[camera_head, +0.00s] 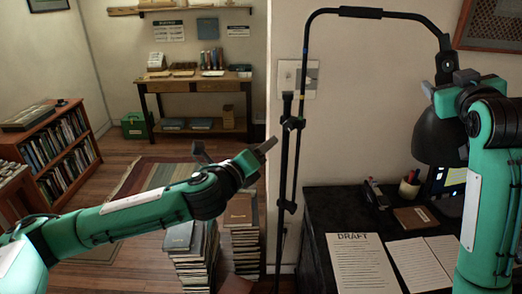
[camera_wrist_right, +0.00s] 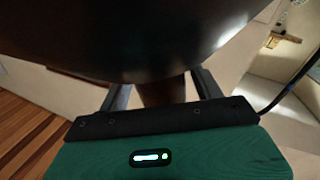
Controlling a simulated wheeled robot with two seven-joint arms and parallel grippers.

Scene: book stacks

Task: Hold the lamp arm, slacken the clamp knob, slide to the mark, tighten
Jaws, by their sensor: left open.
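A black floor lamp has an upright pole (camera_head: 283,230) in the middle of the head view. A dark clamp with a knob (camera_head: 292,123) sits on the pole. The lamp arm (camera_head: 375,13) arches right to a dark shade (camera_head: 432,138). My right gripper (camera_head: 450,88) is at the top of the shade. In the right wrist view its fingers (camera_wrist_right: 163,92) stand apart on either side of a dark stem under the shade's dark surface (camera_wrist_right: 140,35). Part of the shade is hidden by my right arm. My left gripper (camera_head: 232,150) is open and empty, left of the pole and below the clamp.
A black desk (camera_head: 325,215) with papers (camera_head: 362,262), a pen cup (camera_head: 409,188) and a book stands right of the pole. Book stacks (camera_head: 195,255) stand on the floor below my left gripper. A bookcase (camera_head: 50,150) and wooden table (camera_head: 190,85) stand farther back.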

